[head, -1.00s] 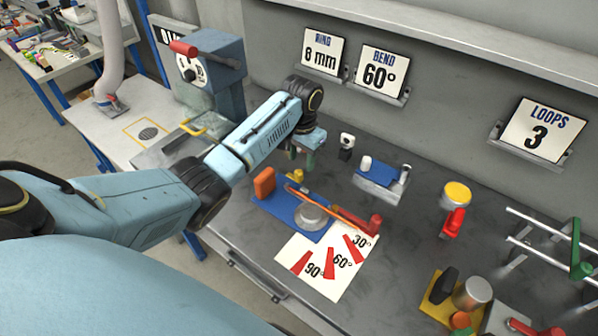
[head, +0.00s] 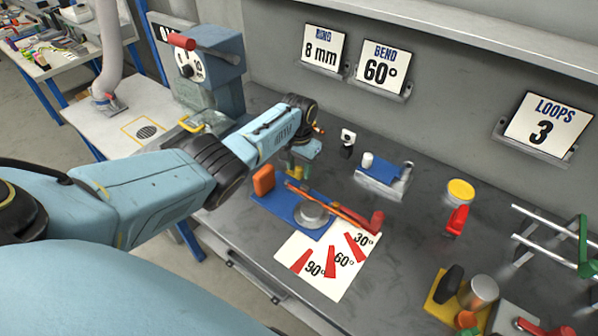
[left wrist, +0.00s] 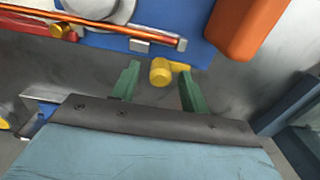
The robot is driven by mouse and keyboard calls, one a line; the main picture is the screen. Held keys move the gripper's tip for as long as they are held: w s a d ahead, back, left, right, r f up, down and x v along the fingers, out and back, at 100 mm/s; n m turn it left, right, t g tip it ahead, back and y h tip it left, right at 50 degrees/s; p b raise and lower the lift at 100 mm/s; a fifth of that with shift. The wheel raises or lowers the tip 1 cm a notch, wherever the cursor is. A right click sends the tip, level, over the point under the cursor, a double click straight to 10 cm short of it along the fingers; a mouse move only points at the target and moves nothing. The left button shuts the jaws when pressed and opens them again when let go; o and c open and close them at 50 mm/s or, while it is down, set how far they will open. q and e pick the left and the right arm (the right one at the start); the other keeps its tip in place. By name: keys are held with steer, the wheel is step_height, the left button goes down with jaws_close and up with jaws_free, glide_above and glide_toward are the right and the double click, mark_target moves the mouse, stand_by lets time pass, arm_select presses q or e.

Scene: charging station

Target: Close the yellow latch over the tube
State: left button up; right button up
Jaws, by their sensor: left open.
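The yellow latch (head: 297,174) is at the far end of the blue bending fixture (head: 270,201), partly covered by my left gripper in the head view. In the left wrist view, the yellow latch (left wrist: 160,72) shows between the green fingertips of my left gripper (left wrist: 159,76). The gripper is open, with a gap on both sides of the latch. The thin orange-copper tube (left wrist: 110,33) runs along the blue plate, past the round grey die (head: 312,215). In the left wrist view, the latch stands apart from the tube. My right gripper is not in view.
An orange block (head: 263,180) stands on the blue plate, close to my left gripper. A red-handled lever (head: 372,224) is at the plate's right end. A small blue-topped stand (head: 383,177) is farther right. An angle card (head: 325,262) lies in front.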

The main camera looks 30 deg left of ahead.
arm_select(q)
steer(key=shift+f, duration=0.6)
jaws_close()
